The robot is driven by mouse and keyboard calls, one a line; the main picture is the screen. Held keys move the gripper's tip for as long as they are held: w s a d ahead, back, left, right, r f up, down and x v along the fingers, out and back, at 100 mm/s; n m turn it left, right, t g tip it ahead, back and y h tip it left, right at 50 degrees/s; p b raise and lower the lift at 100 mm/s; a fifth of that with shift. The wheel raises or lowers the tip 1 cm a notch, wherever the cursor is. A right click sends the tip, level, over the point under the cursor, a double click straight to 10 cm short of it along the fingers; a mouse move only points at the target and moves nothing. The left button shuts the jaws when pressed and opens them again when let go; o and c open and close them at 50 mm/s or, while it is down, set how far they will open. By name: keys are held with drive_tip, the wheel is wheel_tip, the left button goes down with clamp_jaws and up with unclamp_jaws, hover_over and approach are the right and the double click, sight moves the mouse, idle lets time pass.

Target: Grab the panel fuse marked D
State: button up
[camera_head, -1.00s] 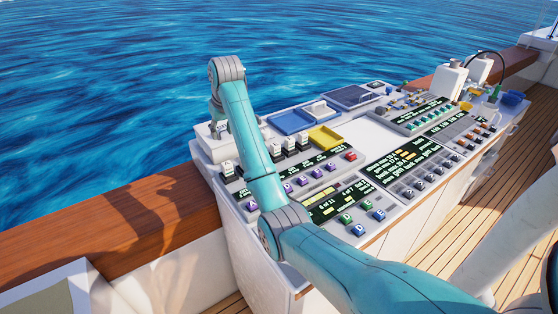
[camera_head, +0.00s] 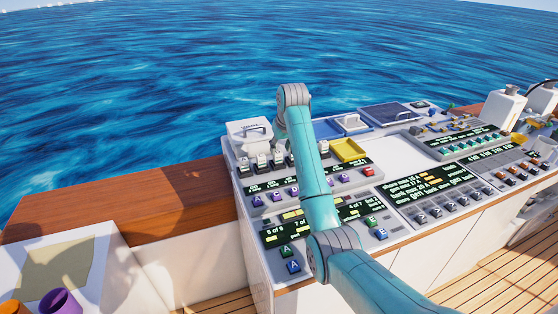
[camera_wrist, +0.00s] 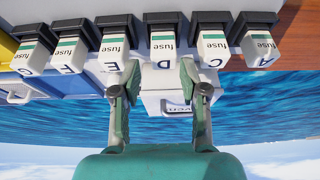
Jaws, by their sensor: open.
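In the wrist view, which is upside down, panel fuse D (camera_wrist: 162,43) is a white block with a green band, the word "fuse" and a black cap. It stands in a row with fuses G (camera_wrist: 30,58), F (camera_wrist: 68,54), E (camera_wrist: 114,50), C (camera_wrist: 212,48) and A (camera_wrist: 258,46). My gripper (camera_wrist: 160,72) is open, its fingertips on either side of D's lettered end; I cannot tell whether they touch it. In the head view the fuse row (camera_head: 262,162) sits at the console's far left, and my arm hides the gripper.
A white box (camera_wrist: 165,103) with lettering lies beyond the fingers in the wrist view. The console (camera_head: 385,145) holds purple buttons (camera_head: 257,200), a yellow tray (camera_head: 348,150) and a dark display (camera_head: 425,178). A wooden rail (camera_head: 130,195) runs left, with sea behind.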

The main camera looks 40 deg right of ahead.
sight(278, 153)
drive_tip(key=shift+x, duration=2.7)
drive_tip(key=shift+a, duration=0.2)
clamp_jaws()
